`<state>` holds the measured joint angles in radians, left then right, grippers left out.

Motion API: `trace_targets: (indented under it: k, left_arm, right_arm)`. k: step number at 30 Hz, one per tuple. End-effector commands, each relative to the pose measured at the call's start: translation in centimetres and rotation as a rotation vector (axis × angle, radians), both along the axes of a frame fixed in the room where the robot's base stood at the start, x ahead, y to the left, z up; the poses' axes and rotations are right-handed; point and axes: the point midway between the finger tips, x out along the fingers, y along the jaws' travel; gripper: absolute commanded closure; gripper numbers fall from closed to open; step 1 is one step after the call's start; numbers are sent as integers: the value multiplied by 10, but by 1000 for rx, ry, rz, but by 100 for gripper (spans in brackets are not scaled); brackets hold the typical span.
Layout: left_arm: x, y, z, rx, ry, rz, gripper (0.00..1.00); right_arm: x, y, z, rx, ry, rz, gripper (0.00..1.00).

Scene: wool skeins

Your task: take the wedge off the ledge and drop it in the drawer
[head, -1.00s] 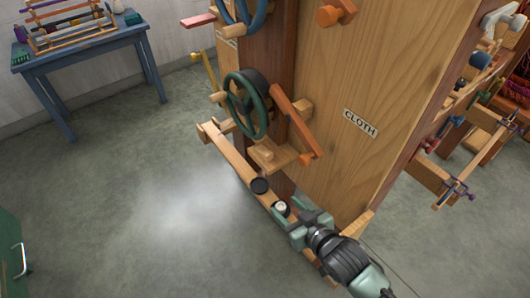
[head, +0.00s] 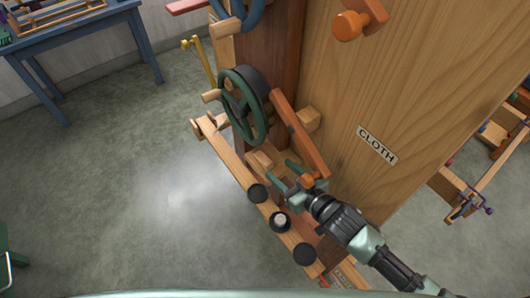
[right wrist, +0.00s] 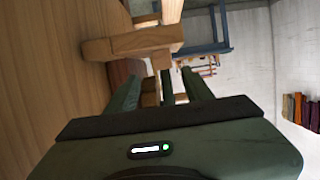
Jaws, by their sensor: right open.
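The wedge appears to be the small pale wooden piece (head: 259,162) on the ledge, low on the big wooden frame, below the green handwheel. The ledge itself is mostly hidden behind my right gripper. My right gripper (head: 281,170) is open, its fingertips at the ledge just right of the wedge; I cannot tell whether they touch it. No drawer is clearly seen.
The green handwheel (head: 238,103) and a slanted orange-brown lever (head: 298,133) stand close above the gripper. A long beam (head: 221,147) with black round cups runs below. Open floor lies left.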

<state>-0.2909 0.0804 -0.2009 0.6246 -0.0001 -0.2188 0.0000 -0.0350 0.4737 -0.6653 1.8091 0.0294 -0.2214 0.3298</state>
Motion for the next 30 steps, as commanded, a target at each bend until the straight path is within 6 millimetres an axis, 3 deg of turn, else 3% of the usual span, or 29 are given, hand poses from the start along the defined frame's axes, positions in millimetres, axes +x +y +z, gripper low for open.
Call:
trace_targets:
  k: [3,7,16,25,26,30]
  left_arm:
    - [-16,1,-1,2,23,0,67]
    - [-22,1,0,3,32,0,67]
    - [-12,1,3,2,18,1,67]
    - [-5,0,4,0,6,1,67]
    - [-5,0,3,0,7,1,67]
    - [-6,0,3,1,8,2,67]
  right_arm:
    - [11,8,-3,2,-1,0,49]
    - [21,17,-7,2,-1,0,49]
    - [51,42,-22,2,-1,0,49]
    - [54,45,-25,0,0,0,49]
    - [54,45,-25,0,0,0,55]
    - [54,45,-25,0,0,0,94]
